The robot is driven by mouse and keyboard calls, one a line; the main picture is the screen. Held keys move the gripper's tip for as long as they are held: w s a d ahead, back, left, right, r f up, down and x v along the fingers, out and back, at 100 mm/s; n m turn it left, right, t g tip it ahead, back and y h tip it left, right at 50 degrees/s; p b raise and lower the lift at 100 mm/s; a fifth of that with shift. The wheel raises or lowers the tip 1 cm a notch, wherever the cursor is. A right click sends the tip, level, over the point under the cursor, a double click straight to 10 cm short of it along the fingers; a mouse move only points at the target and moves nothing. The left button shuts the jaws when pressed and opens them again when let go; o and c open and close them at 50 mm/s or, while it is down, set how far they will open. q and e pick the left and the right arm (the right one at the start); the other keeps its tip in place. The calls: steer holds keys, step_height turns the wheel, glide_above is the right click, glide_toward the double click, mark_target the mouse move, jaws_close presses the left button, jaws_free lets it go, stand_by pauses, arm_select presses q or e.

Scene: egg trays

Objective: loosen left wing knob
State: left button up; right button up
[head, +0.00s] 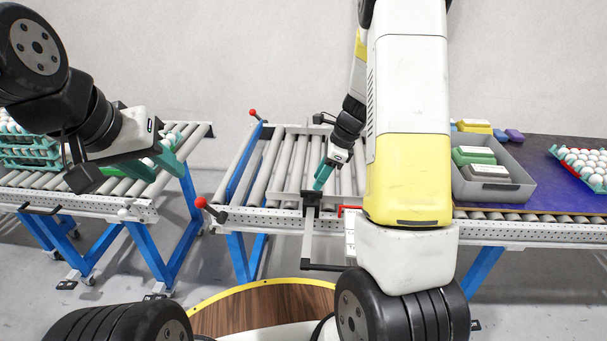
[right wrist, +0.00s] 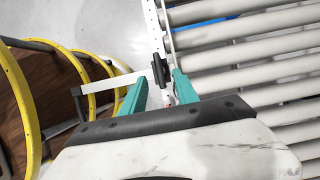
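A black wing knob (right wrist: 160,70) shows in the right wrist view beside the white perforated rail of the roller conveyor. It lies ahead of and between the two teal fingertips of my right gripper (right wrist: 152,90), which is open. Whether the fingers touch the knob I cannot tell. In the head view my right gripper (head: 322,176) is over the near edge of the middle conveyor, by a dark fitting (head: 312,199) on a bracket. My left gripper (head: 160,166) is above the left conveyor, its teal fingers apart and empty.
The middle roller conveyor (head: 284,180) has red-ball levers (head: 201,202) at its left side. A gap separates it from the left conveyor (head: 90,204), which carries egg trays (head: 28,155). A grey bin (head: 490,190) with cartons and another egg tray (head: 585,162) are at right.

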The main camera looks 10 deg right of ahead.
mark_target(312, 191)
steer(key=x, duration=0.6)
steer(key=shift+a+f, duration=0.1)
steer(key=shift+c, duration=0.3)
jaws_close()
